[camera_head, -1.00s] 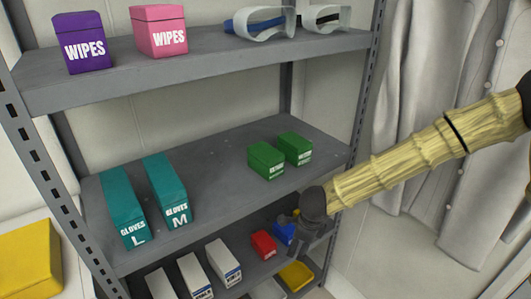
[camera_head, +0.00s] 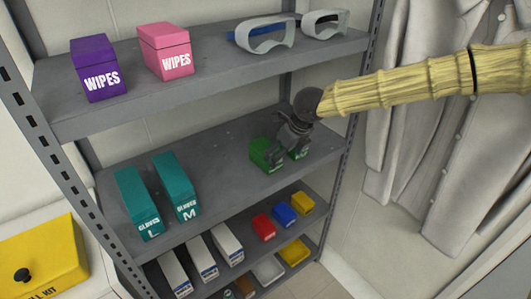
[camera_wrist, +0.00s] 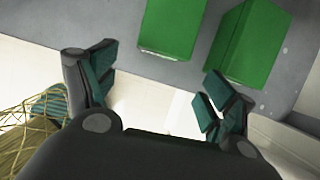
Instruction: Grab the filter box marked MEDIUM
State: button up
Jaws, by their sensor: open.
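My gripper (camera_head: 292,138) is open and empty at the right part of the middle shelf, in front of two green boxes. The left green box (camera_head: 259,152) is partly covered by it; the right green box (camera_head: 301,154) is mostly hidden. The wrist view shows my open gripper (camera_wrist: 160,92) with two green boxes, a left one (camera_wrist: 172,27) and a right one (camera_wrist: 248,45), beyond the fingertips, apart from them. Their labels cannot be read now. No box legibly marked MEDIUM shows; white boxes (camera_head: 202,259) on the lower shelf have small unreadable labels.
Teal glove boxes marked L (camera_head: 138,203) and M (camera_head: 175,185) stand left on the middle shelf (camera_head: 225,170). Wipes boxes and goggles (camera_head: 265,38) are on the shelf above. Small red (camera_head: 264,227), blue and yellow items sit below. Coats hang at right.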

aim_at(267, 147)
jog(key=w+a, duration=0.2)
jog(key=w+a+p, duration=0.1)
jog(key=w+a, duration=0.1)
jog(key=w, duration=0.1)
jog(key=shift+a+p, duration=0.1)
jog(key=shift+p, duration=0.2)
jog(key=p+x, duration=0.1)
jog(key=x, duration=0.3)
jog(key=shift+w, duration=0.15)
jog(key=shift+w+a+f, duration=0.1)
jog(key=shift+a+f, duration=0.05)
jog(key=shift+f, duration=0.3)
jog(key=shift+f+p, duration=0.25)
jog(key=shift+p, duration=0.15)
jog(key=c, duration=1.2)
